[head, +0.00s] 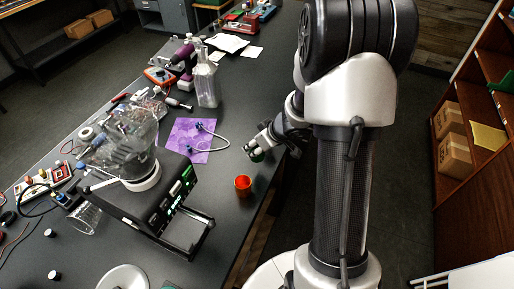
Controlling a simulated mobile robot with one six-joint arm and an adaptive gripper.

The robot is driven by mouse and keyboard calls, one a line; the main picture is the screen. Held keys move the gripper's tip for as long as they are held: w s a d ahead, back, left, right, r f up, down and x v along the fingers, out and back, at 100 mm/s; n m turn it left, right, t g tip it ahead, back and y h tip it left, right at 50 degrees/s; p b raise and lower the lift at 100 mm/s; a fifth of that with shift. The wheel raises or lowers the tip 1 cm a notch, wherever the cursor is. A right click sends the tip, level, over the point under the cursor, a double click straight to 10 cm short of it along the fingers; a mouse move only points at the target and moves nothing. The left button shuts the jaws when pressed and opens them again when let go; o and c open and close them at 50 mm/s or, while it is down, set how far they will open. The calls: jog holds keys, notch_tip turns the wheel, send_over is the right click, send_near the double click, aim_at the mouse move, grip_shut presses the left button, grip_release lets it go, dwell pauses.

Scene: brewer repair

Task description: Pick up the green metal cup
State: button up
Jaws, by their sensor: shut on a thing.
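My gripper (262,148) is over the right edge of the dark table, beyond the red cup, and is shut on a small green thing. The green thing, which looks like the green metal cup (257,156), shows only partly below the fingers; the rest is hidden by them. I cannot tell whether it touches the table. A red-orange cup (243,186) stands upright on the table nearer to me, apart from the gripper.
A brewer (150,195) with a glass vessel stands on the left. A purple sheet (190,149) with a looped tube lies left of my gripper. A clear bottle (206,86) stands farther back. Shelves with boxes (453,152) are on the right. The table around the red cup is clear.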

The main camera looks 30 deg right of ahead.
notch_tip(320, 180, up, 13)
jog(key=p, duration=0.9)
jog(key=shift+r, duration=0.2)
